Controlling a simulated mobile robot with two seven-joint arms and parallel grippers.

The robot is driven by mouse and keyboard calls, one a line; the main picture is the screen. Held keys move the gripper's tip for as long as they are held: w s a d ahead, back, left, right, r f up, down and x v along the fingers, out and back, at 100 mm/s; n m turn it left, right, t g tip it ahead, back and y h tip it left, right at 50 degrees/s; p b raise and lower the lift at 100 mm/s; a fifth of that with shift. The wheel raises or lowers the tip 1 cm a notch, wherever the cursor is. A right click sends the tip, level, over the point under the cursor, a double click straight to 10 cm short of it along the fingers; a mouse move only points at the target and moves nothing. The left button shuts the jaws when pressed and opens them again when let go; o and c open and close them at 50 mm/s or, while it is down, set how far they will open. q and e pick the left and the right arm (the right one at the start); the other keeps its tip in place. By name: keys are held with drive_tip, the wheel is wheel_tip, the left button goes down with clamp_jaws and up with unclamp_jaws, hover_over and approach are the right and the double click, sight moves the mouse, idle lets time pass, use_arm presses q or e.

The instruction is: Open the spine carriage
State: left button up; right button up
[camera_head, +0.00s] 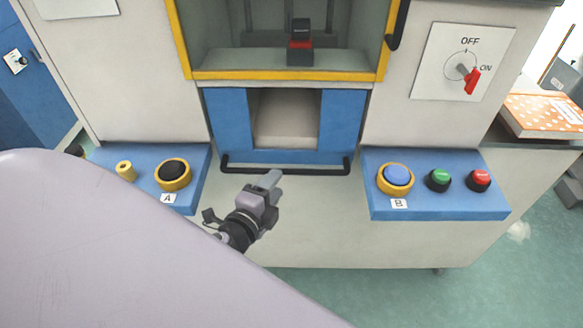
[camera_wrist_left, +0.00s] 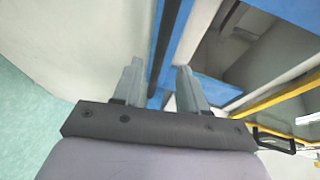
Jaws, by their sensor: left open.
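The spine carriage (camera_head: 228,122) appears to be the blue-framed front with an open recess, low in the middle of the machine. A long black bar handle (camera_head: 310,172) runs along its lower edge. My left gripper (camera_head: 272,178) is just in front of the handle, left of its middle. In the left wrist view, my left gripper's two fingers (camera_wrist_left: 160,72) are apart, and the dark handle bar (camera_wrist_left: 165,48) shows between them. I cannot tell whether they touch it. My right gripper is not in view.
Blue button boxes stick out on both sides: box A (camera_head: 195,194) at left and box B (camera_head: 440,205) at right. Above is a yellow-edged opening (camera_head: 290,76) with a black and red part (camera_head: 300,45) inside. A red OFF/ON switch (camera_head: 471,80) is at upper right.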

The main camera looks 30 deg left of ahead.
sight(285, 172)
use_arm(q)
drive_tip(key=shift+x, duration=3.3)
drive_tip(key=shift+d+f, duration=0.1)
clamp_jaws()
